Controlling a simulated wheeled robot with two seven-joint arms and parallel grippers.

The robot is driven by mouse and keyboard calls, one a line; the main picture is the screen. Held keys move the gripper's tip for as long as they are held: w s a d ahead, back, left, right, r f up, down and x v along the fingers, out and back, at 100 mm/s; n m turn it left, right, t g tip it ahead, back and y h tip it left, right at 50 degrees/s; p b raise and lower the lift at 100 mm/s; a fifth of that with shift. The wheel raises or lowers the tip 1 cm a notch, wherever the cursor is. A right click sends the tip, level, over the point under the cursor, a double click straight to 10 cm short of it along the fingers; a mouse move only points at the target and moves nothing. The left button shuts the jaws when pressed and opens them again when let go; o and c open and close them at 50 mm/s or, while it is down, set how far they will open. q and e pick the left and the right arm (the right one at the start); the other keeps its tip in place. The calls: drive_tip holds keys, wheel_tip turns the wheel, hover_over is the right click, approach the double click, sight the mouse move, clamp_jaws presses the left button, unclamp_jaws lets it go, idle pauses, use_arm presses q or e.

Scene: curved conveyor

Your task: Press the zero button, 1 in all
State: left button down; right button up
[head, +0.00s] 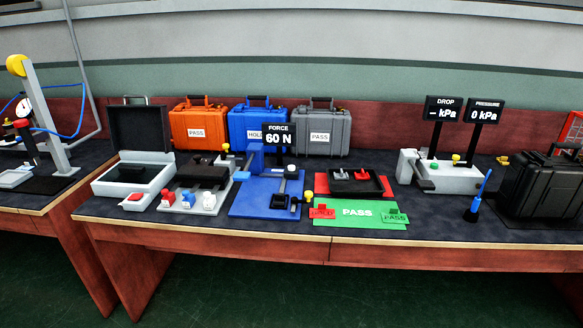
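I cannot make out a label reading zero on any button. A grey test block (450,178) on the right of the table bears a yellow round knob (456,158) and a small green spot (434,165). Behind it stand a DROP display (443,108) with a dash and kPa, and a PRESSURE display (486,111) reading 0 kPa. A blue press fixture (265,195) at the middle has a FORCE display (279,134) reading 60 N. Neither of my grippers is in view.
Orange (198,127), blue (248,123) and grey (318,131) cases line the back. An open white case (128,180) stands left. A green PASS mat (358,212) lies at the front edge. A black case (540,188) stands right, near a blue-tipped tool (478,195).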

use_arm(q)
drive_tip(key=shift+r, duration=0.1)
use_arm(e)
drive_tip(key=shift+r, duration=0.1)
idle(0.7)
